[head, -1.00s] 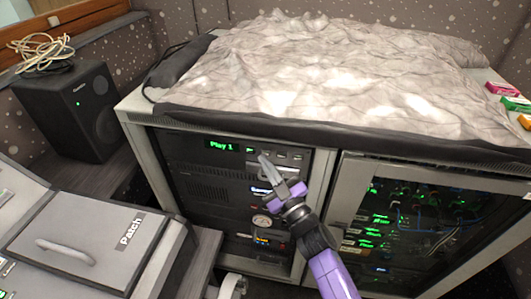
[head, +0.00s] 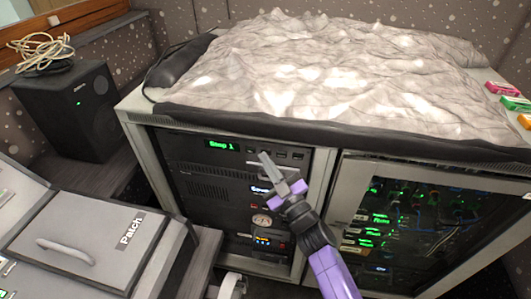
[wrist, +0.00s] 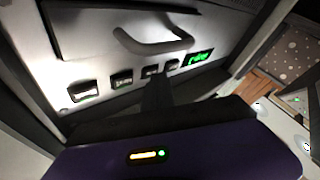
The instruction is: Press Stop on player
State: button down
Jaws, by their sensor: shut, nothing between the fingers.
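The player (head: 180,148) is the top unit in the left rack bay, with a green display (head: 222,145) that appears to read "Stop 1". A row of small dark buttons (head: 281,154) runs right of the display. My gripper (head: 265,158) is shut and empty, with its tips at the left end of that row. In the wrist view the dark fingers (wrist: 156,88) point at the button row, near the buttons closest to the green display (wrist: 198,57). They cover part of the row, and whether they touch a button cannot be told.
A handle (wrist: 152,46) stands out from the panel near the buttons in the wrist view. A cabinet with a glass door (head: 430,220) is to the right. A grey Patch console (head: 90,235) and a black speaker (head: 75,108) are at left. A crumpled cover (head: 320,70) lies on top.

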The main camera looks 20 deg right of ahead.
jog(key=shift+s, duration=0.1)
jog(key=shift+s+a, duration=0.45)
jog(key=shift+s, duration=0.05)
dwell(0.3)
jog(key=s+a, duration=0.1)
jog(key=s, duration=0.1)
jog(key=s+a, duration=0.2)
jog(key=shift+b, duration=0.4)
jog(key=shift+d, duration=0.1)
dwell(0.6)
